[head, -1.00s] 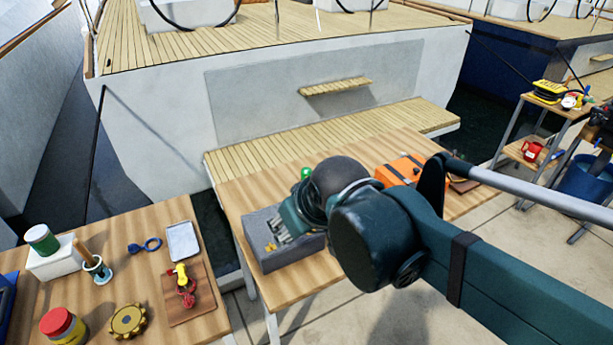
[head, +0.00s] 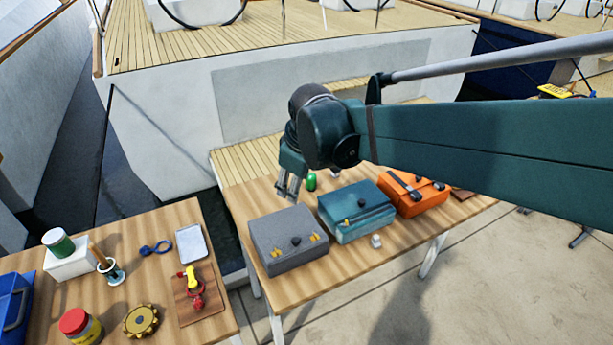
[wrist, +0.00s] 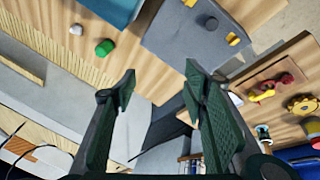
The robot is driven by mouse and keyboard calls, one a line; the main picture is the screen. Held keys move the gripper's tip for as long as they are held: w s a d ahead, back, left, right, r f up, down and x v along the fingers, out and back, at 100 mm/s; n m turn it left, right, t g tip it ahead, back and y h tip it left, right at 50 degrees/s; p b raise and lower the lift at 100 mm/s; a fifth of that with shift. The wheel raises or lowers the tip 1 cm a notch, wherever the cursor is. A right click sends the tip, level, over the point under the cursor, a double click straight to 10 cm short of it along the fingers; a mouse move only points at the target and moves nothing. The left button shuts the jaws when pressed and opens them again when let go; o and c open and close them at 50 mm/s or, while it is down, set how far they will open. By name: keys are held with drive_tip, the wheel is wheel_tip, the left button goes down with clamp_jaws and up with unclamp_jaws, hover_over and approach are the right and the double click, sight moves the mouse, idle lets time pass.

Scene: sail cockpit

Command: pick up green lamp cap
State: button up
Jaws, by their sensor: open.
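The green lamp cap (head: 311,181) stands on the far part of the middle wooden table, behind the grey and teal cases. It also shows in the wrist view (wrist: 105,47) at the upper left, as a small green rounded piece on the wood. My gripper (head: 287,194) is in the air just left of the cap in the head view, above the table's far left part. In the wrist view my gripper (wrist: 160,85) has its two fingers wide apart with nothing between them. The cap lies outside the fingers, off to the left.
A grey case (head: 285,262), a teal case (head: 350,230) and an orange case (head: 410,205) stand in a row on the table. A small white piece (wrist: 76,29) lies near the cap. A left table (head: 220,298) holds several parts. The white boat hull (head: 160,150) rises behind.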

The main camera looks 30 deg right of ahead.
drive_tip(key=w+d+f+n+g+p, duration=0.2)
drive_tip(key=w+d+n+p, duration=0.4)
drive_tip(key=w, duration=0.6)
drive_tip(key=n+g+p, duration=0.2)
drive_tip(key=n+p, duration=0.2)
drive_tip(key=n, duration=0.1)
hover_over(311, 174)
drive_tip(key=f, duration=1)
drive_tip(key=shift+s+a, duration=0.25)
drive_tip(key=shift+s, duration=0.05)
drive_tip(key=shift+w+d+f, duration=0.15)
drive_tip(key=shift+d+f, duration=0.2)
drive_tip(key=shift+f, duration=0.2)
drive_tip(key=shift+f, duration=1.3)
drive_tip(key=shift+w+f+b, duration=0.1)
drive_tip(key=shift+f+b, duration=0.45)
drive_tip(key=shift+f, duration=2.05)
